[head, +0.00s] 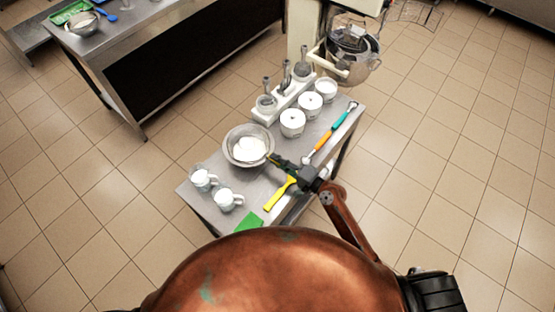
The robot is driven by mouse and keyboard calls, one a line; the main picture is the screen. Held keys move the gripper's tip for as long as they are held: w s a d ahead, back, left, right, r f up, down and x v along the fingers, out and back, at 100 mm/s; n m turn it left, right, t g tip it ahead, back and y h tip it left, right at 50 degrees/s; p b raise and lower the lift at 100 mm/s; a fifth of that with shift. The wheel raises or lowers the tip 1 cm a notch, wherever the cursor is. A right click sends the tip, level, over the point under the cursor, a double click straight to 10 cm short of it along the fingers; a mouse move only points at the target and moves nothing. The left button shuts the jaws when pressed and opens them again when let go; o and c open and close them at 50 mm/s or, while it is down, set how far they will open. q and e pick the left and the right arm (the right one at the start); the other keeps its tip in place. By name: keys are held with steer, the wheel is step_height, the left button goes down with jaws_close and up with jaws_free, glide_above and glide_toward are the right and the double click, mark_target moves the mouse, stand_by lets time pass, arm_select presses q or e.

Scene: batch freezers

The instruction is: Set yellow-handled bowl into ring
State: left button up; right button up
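A round metal bowl (231,160) with white contents stands on the steel table, left of its middle. My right gripper (274,159) is at the bowl's right rim, its dark fingers pointing left. A small yellowish bit shows by the fingertips; the fingers hide most of it, and I cannot tell whether they are closed on it. The stand mixer (306,28) is beyond the table's far end, with a shiny metal bowl or ring part (350,68) under its head. My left gripper is not in view.
On the table (190,190) are a yellow utensil (276,198), an orange-and-teal tool (330,134), several white containers (292,124), a white holder (283,102), two white cups (225,199) and a green item (248,222). Another steel table (130,55) stands at upper left. The right floor is open.

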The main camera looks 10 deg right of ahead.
steer(key=o, duration=0.5)
